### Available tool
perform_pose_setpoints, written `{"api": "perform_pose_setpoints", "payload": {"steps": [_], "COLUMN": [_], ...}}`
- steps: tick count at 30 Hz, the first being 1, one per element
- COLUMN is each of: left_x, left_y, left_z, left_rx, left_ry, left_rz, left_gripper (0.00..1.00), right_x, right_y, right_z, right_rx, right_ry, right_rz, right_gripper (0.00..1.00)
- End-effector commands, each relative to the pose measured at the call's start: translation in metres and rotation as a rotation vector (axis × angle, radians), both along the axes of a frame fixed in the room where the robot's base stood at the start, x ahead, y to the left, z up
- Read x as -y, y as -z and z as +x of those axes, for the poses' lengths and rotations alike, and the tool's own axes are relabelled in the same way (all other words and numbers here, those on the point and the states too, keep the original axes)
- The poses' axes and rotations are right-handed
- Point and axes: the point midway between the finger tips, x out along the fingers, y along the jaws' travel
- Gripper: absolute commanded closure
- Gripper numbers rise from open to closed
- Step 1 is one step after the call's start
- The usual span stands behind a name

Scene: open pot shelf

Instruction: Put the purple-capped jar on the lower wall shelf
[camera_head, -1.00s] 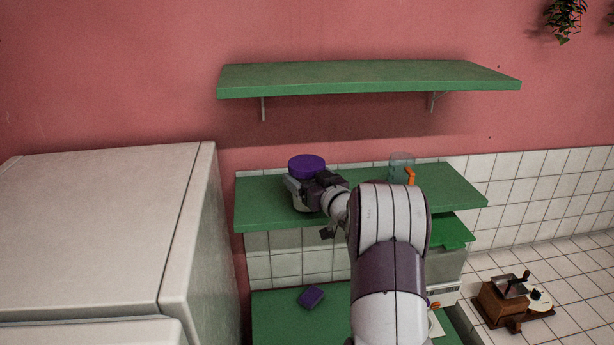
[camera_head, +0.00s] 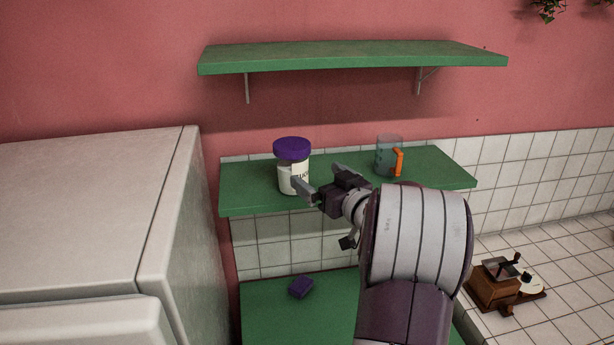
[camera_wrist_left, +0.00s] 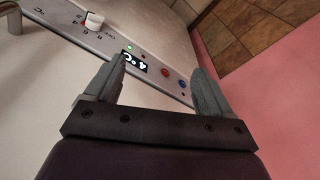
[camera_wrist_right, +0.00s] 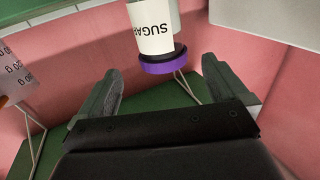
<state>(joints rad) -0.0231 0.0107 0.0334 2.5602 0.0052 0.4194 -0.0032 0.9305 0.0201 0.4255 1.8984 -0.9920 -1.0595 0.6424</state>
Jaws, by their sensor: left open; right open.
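The purple-capped jar (camera_head: 293,168) stands upright on the lower green wall shelf (camera_head: 240,196), near its left end. Its white label reads SUGAR in the right wrist view (camera_wrist_right: 153,32), where it appears upside down beyond the fingertips. My right gripper (camera_head: 321,181) is open and empty just right of and in front of the jar; one fingertip overlaps the jar's lower right side in the head view, and I cannot tell whether it touches. My left gripper (camera_wrist_left: 160,68) is open and empty in its wrist view, over a white appliance panel; it is out of the head view.
A clear cup with an orange handle (camera_head: 388,157) stands right of the jar on the same shelf. An upper green shelf (camera_head: 350,58) hangs above. A purple block (camera_head: 301,287) lies on a green surface below. A coffee grinder (camera_head: 497,287) sits at right; a white appliance (camera_head: 90,220) fills the left.

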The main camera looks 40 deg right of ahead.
Motion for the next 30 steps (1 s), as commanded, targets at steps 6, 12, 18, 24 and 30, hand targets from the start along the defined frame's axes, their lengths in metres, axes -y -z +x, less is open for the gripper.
{"api": "perform_pose_setpoints", "payload": {"steps": [6,12,18,24,30], "left_x": [0.0,0.0,0.0,0.0,0.0], "left_y": [0.003,0.003,0.003,0.003,0.003], "left_z": [0.0,0.0,0.0,0.0,0.0], "left_rx": [0.0,0.0,0.0,0.0,0.0], "left_ry": [0.0,0.0,0.0,0.0,0.0], "left_rz": [0.0,0.0,0.0,0.0,0.0], "left_gripper": [0.17,0.17,0.17,0.17,0.17], "right_x": [-0.002,-0.024,-0.165,-0.268,-0.287], "right_y": [0.0,0.024,0.161,0.222,0.228], "right_z": [-0.01,0.011,-0.018,-0.13,-0.161], "right_rx": [0.0,-0.107,-0.797,-1.336,-1.458], "right_ry": [-0.001,0.052,0.098,-0.066,-0.116], "right_rz": [0.0,0.019,0.074,0.067,0.066], "right_gripper": [0.0,0.0,0.0,0.0,0.0]}}
